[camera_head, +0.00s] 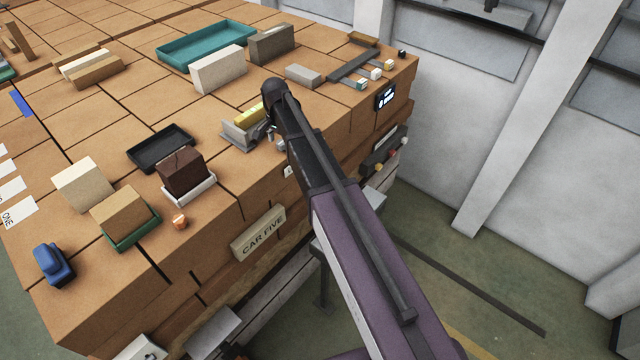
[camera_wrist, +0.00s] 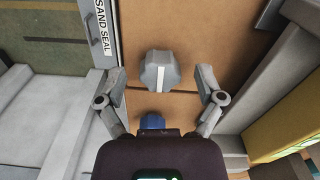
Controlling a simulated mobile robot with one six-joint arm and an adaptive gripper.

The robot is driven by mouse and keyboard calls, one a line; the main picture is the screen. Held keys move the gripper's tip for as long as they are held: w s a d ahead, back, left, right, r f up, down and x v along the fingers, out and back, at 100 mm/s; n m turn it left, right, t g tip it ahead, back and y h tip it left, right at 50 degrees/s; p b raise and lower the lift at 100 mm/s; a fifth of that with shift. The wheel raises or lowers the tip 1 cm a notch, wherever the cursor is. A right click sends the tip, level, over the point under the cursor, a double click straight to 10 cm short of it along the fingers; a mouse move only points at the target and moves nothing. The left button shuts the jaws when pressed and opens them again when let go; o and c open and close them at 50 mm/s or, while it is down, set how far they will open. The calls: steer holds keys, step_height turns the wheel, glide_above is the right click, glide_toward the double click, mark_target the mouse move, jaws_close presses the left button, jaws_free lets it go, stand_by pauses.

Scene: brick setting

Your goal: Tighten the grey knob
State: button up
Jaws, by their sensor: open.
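The grey knob (camera_wrist: 160,72) is faceted, with a white stripe down its middle. It shows in the wrist view on the tan brick surface. My gripper (camera_wrist: 158,84) is open, with one finger to the left of the knob and one to the right. A gap shows between the knob and each finger. In the head view my gripper (camera_head: 271,128) is at the brick stack's near right edge, partly hidden by my arm. I cannot tell the knob clearly there.
A blue piece (camera_wrist: 151,121) lies below the knob in the wrist view. A yellow block (camera_head: 249,115) sits in a grey holder (camera_head: 238,137) close to my gripper. A strip reading "SAND SEAL" (camera_wrist: 102,32) is at upper left. A dark brown block (camera_head: 184,170) stands nearer.

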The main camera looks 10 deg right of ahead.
mark_target(282, 142)
steer(key=n, duration=0.4)
steer(key=shift+n, duration=0.3)
steer(key=n, duration=0.4)
steer(key=shift+d, duration=0.1)
steer(key=n, duration=0.5)
steer(key=shift+d, duration=0.1)
steer(key=n, duration=0.5)
steer(key=shift+r+p, duration=0.4)
steer(key=shift+p, duration=0.05)
step_height(282, 142, up, 13)
steer(key=p, duration=1.3)
steer(key=s+d+f+m+b, duration=0.3)
steer(key=s+f+b, duration=0.4)
steer(key=s, duration=0.2)
steer(key=s+d+f+m+b, duration=0.4)
steer(key=s+f+b, duration=0.4)
steer(key=s, duration=0.2)
steer(key=shift+d, duration=0.3)
